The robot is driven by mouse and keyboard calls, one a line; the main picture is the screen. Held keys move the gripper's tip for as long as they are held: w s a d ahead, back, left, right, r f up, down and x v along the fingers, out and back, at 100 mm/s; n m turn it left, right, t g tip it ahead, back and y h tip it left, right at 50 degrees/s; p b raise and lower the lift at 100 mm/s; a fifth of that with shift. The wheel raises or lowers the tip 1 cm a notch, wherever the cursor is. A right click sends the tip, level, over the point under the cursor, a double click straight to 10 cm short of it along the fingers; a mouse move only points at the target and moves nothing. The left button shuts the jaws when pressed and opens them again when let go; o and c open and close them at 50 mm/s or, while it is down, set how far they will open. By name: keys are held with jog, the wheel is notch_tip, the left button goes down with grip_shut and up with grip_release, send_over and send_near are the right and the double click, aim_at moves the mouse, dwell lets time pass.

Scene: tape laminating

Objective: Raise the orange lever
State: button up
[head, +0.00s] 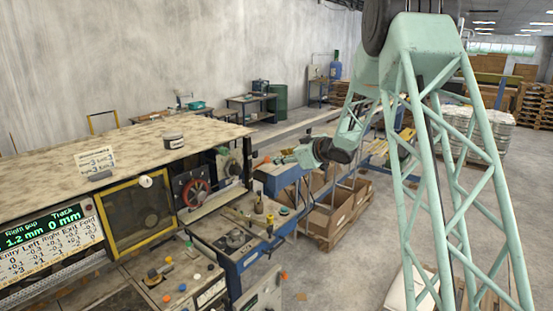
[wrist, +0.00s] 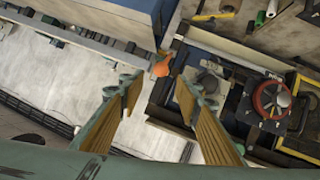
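The orange lever's handle (wrist: 163,67) shows in the wrist view just beyond the gap between my fingertips, apart from both fingers as far as I can tell. In the head view a small orange spot (head: 265,161) near my gripper's tip looks like the same handle. My gripper (wrist: 157,89) is open and empty, its two fingers spread wide on either side of the view. In the head view my gripper (head: 277,158) reaches left over the blue end of the machine. The lever's shaft and pivot are hard to make out.
A red handwheel (head: 195,193) sits in the machine to the left and also shows in the wrist view (wrist: 270,98). A yellow-framed window (head: 139,214) and a control display (head: 48,240) are further left. Cardboard boxes (head: 335,208) stand on a pallet beyond the machine.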

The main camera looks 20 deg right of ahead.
jog(key=shift+s+d+r, duration=0.25)
jog(key=shift+s, duration=0.4)
jog(key=shift+r, duration=0.15)
jog(key=s+d+r+m+h+b, duration=0.3)
jog(key=s+r+h+b, duration=0.2)
jog(key=s+r, duration=0.45)
jog(key=s+f+m+g+h+b, duration=0.15)
jog(key=s+b, duration=0.25)
jog(key=s, duration=1.3)
jog(key=s+a+f+m+g+b, duration=0.1)
jog(key=s+a+f+g+b, duration=0.1)
jog(key=s, duration=1.4)
jog(key=s+a+f+m+g+b, duration=0.1)
jog(key=s+a+f+b, duration=0.3)
jog(key=s, duration=1.2)
jog(key=s+a+f+m+g+y+b, duration=0.1)
jog(key=s+a+f+g+b, duration=0.2)
jog(key=s, duration=1.4)
jog(key=a+f+b, duration=0.1)
jog(key=a+f, duration=0.3)
jog(key=f, duration=0.3)
jog(key=shift+g, duration=0.35)
jog(key=shift+w+r+m, duration=0.1)
jog(key=shift+m, duration=0.15)
